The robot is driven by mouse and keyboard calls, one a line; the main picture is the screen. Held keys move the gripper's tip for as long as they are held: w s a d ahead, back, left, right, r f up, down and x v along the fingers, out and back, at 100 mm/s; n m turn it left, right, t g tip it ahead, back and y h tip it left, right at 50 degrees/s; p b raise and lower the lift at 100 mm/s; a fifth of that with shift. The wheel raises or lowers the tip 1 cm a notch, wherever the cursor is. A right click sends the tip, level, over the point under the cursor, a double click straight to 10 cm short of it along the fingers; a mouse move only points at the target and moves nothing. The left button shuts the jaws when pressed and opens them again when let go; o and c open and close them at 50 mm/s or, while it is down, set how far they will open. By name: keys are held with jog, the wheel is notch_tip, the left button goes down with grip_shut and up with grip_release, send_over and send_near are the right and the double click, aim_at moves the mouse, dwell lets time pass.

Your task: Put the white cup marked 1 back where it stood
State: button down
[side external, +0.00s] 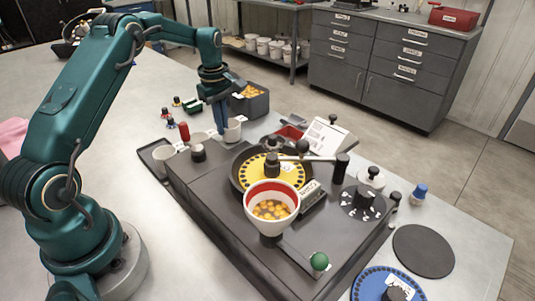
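A white cup (234,132) is at the back edge of the dark machine, beside a small white label. My gripper (222,132) points straight down at this cup, with its blue fingers overlapping the cup's left side and rim. The fingers look close together, but whether they are closed on the cup wall cannot be made out. A second pale cup (164,156) stands at the left, by the dark tray (148,149). The number on either cup is not legible from here.
The dark machine (210,190) carries a yellow seed plate (285,178), a red-lined hopper (272,200) with orange seeds, a crank and a green knob (319,261). A red cylinder (183,132) stands left of my gripper. A grey bin (250,104) of yellow pieces is close behind it.

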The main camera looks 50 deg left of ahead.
jog(key=shift+f, duration=0.2)
jog(key=c, duration=0.8)
grip_release()
jog(key=shift+o, duration=0.2)
jog(key=shift+r, duration=3)
